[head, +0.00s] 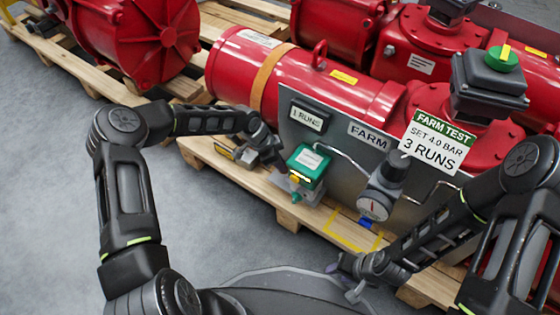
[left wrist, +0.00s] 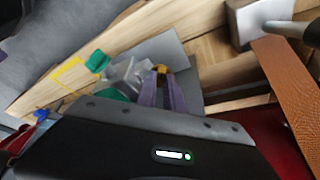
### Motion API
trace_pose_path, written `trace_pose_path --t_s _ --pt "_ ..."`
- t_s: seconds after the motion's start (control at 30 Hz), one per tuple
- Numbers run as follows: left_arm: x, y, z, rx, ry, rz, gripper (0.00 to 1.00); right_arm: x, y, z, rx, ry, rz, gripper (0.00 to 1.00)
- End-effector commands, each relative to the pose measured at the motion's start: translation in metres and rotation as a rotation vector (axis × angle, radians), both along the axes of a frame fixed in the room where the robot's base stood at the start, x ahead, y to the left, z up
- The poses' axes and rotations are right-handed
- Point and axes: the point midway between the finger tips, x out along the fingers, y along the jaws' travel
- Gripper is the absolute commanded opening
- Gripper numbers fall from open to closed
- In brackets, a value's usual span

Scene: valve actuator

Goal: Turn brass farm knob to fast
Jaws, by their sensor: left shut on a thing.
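The FARM panel (head: 369,134) is a grey plate beside a red actuator, with a small "1 RUNS" display (head: 307,118). A green box (head: 307,166) on a grey block stands in front of it, with a green part (head: 294,197) below. My left gripper (head: 281,166) is at the left side of this block. In the left wrist view its two fingers (left wrist: 161,88) are closed around a small brass knob (left wrist: 160,69). Most of the knob is hidden, and its setting cannot be read. My right gripper (head: 345,279) is low in front of the panel, fingers apart and empty.
A pressure gauge (head: 373,208) and thin pipes are right of the green box. A sign (head: 436,138) reads "FARM TEST, SET 4.0 BAR, 3 RUNS". The actuators rest on a wooden pallet (head: 240,180). Grey floor (head: 60,170) is clear at the left.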

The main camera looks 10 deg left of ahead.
Motion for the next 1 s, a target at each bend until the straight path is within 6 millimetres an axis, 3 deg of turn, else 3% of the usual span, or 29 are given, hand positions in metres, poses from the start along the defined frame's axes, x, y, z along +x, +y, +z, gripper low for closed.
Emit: trace_pose_path --t_s 0.37,0.4,0.67,1.0 --pt "-0.0005 -0.0008 0.0004 -0.004 -0.001 0.069 0.00 -0.0003 -0.0002 0.0015 0.000 0.001 0.000 0.36" --pt "-0.0005 -0.0007 0.0004 -0.004 -0.001 0.069 0.13 -0.0003 -0.0002 0.0015 0.000 0.001 0.000 0.36" --pt "-0.0004 -0.0002 0.0002 -0.003 -0.001 0.068 0.34 -0.0002 -0.0002 0.0015 0.000 0.001 0.000 0.36" --pt "-0.0010 0.0016 0.0053 -0.002 -0.001 0.068 0.34 -0.0004 -0.0002 0.0045 0.000 0.001 0.000 0.36"
